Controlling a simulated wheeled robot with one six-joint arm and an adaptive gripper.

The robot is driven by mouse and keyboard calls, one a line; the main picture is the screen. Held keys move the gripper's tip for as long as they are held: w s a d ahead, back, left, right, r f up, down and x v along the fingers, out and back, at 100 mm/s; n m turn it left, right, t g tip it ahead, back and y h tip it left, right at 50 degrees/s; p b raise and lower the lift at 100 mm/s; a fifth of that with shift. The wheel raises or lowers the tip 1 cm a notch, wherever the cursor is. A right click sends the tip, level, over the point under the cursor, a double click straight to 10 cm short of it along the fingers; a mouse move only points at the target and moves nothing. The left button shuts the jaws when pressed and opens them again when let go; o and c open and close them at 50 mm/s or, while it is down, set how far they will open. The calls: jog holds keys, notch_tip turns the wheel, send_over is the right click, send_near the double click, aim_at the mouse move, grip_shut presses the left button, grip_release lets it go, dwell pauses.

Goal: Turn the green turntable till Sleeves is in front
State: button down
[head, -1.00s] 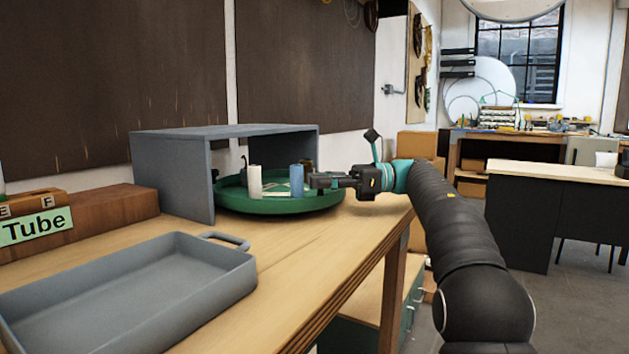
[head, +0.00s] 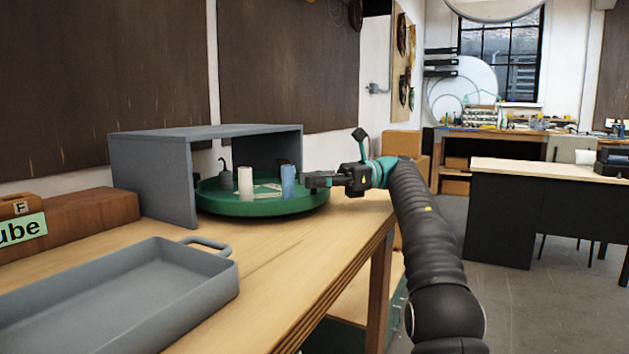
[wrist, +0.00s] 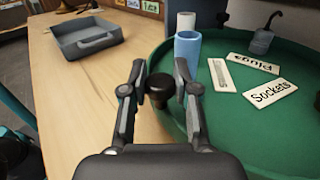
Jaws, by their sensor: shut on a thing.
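The green turntable (head: 262,208) sits partly under a grey open-fronted shelf box. A white cylinder (head: 245,184), a blue cylinder (head: 288,183) and a dark hooked object (head: 225,165) stand on it. In the wrist view the turntable (wrist: 235,142) carries white labels: one reads Plugs (wrist: 254,63), one Sockets (wrist: 270,93), and a third (wrist: 222,75) is unreadable at this angle. I see no label reading Sleeves. My gripper (wrist: 160,88) is shut on a black knob (wrist: 159,94) at the turntable's near rim; it also shows in the head view (head: 308,180).
The grey box (head: 152,178) covers the turntable's back. A grey tray (head: 120,295) lies on the wooden bench (head: 262,270) to the left. A wooden block with a label ending in "ube" (head: 20,230) stands behind the tray. The bench edge is close below my arm.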

jog(key=c, duration=0.9)
grip_release()
